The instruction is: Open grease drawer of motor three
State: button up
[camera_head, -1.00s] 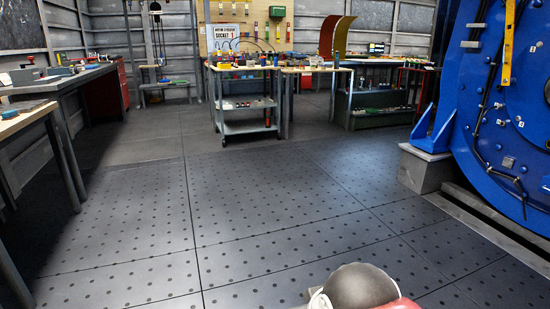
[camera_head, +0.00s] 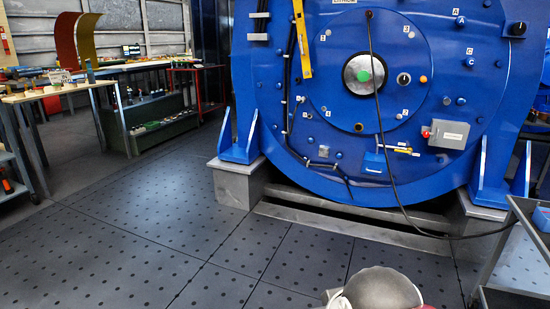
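A large round blue motor (camera_head: 330,165) stands on grey blocks at the centre right of the head view. Its face carries a round silver hub with a green centre (camera_head: 364,75), several knobs, small lettered and numbered labels, and a grey box with a red knob (camera_head: 446,134). A small blue box-like part (camera_head: 375,163) sits low on the face with a yellow-handled item beside it. I cannot tell which part is the grease drawer, nor whether this is motor three. A rounded grey and white part of my arm shows at the bottom edge. My gripper's fingers do not show.
A black cable (camera_head: 392,190) hangs from the motor face and runs along the floor to the right. A grey cart (camera_head: 510,260) stands at the lower right. Workbenches (camera_head: 60,92) and a green shelf unit (camera_head: 160,122) are at the left. The perforated floor in front is clear.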

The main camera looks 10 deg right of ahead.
aim_at(370, 167)
jog(key=i+l+z, duration=0.25)
jog(key=i+z, duration=0.25)
jog(key=i, duration=0.35)
jog(key=i+z, duration=0.5)
jog(key=i, duration=0.3)
jog(key=i+l+u, duration=0.1)
jog(key=i+u, duration=0.3)
jog(key=i, duration=0.4)
